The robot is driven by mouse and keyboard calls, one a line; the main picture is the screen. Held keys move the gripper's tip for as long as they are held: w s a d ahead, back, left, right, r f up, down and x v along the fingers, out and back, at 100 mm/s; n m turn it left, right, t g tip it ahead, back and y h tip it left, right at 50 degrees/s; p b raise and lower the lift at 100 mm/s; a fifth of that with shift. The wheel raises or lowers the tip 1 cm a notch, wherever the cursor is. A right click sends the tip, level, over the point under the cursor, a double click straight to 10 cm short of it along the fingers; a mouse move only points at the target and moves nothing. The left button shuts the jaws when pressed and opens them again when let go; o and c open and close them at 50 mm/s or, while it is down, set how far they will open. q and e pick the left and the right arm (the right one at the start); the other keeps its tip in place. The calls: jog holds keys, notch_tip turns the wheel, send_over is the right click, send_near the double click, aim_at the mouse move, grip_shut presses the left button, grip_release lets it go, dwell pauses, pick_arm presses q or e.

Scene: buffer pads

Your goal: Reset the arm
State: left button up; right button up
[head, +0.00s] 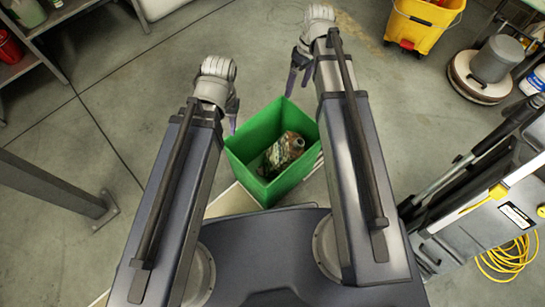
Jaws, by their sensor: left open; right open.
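My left gripper (232,117) hangs at the end of my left arm, near the left corner of a green bin (245,142). It is open, and much of it is hidden behind the wrist. My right gripper (298,75) is beyond the bin's far corner, above the floor. It is open with its dark fingers pointing down, and nothing shows between them. Inside the green bin lies a mottled brown and green bottle-like object (283,150), tilted on its side. Neither gripper touches it.
A yellow mop bucket (420,22) stands at the far right, with a floor machine (491,62) near it. A dark cart (490,235) and a yellow hose (508,258) are at right. Shelves (35,55) and a metal post (55,187) are at left. Concrete floor between is clear.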

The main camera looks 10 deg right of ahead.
dwell(0.6)
jog(key=s+a+r+m+h+p, duration=0.1)
jog(key=s+a+r+p, duration=0.2)
jog(key=r+p, duration=0.3)
jog(key=s+a+r+m+t+h+p, duration=0.1)
jog(key=s+a+r+p, duration=0.3)
jog(key=r+p, duration=0.3)
jog(key=s+a+r+m+h+p, duration=0.1)
jog(key=s+a+r+p, duration=0.3)
jog(key=r+p, duration=0.2)
jog(key=shift+a+r+h+p, duration=0.3)
jog(key=shift+r+p, duration=0.1)
jog(key=shift+p, duration=0.15)
jog(key=shift+c, duration=0.3)
